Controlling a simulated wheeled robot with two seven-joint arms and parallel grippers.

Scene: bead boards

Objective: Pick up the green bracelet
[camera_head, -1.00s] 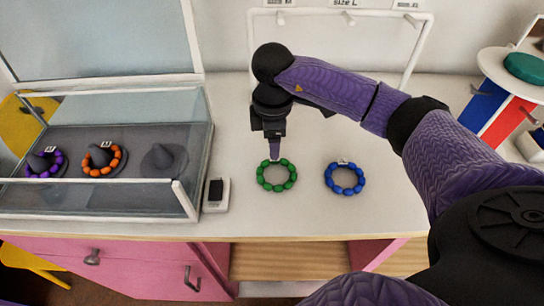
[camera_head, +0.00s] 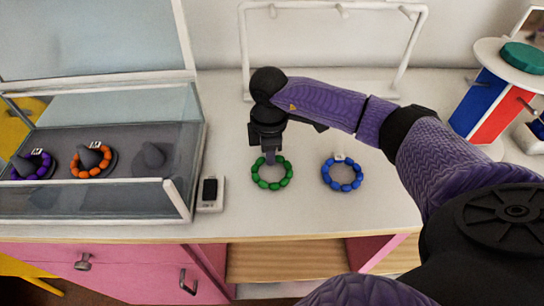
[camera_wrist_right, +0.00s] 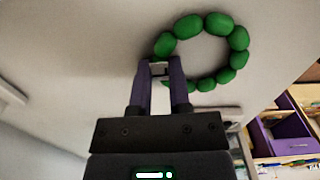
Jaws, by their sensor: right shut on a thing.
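The green bracelet (camera_head: 272,184) is a ring of green beads on the white counter, in the middle of the head view. It also shows in the right wrist view (camera_wrist_right: 238,38), just beyond the fingertips. My right gripper (camera_head: 269,158) points down at the bracelet's far edge. In the wrist view the right gripper (camera_wrist_right: 160,68) has its fingers closed on the bracelet's small pale tag at the edge of the ring. I cannot tell whether the bracelet is clear of the counter. My left gripper is not in view.
A blue bracelet (camera_head: 342,188) lies just right of the green one. An open glass case (camera_head: 188,196) on the left holds purple and orange bracelets on dark cones. A small white device (camera_head: 210,206) sits beside the case. A white rack (camera_head: 244,60) stands behind.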

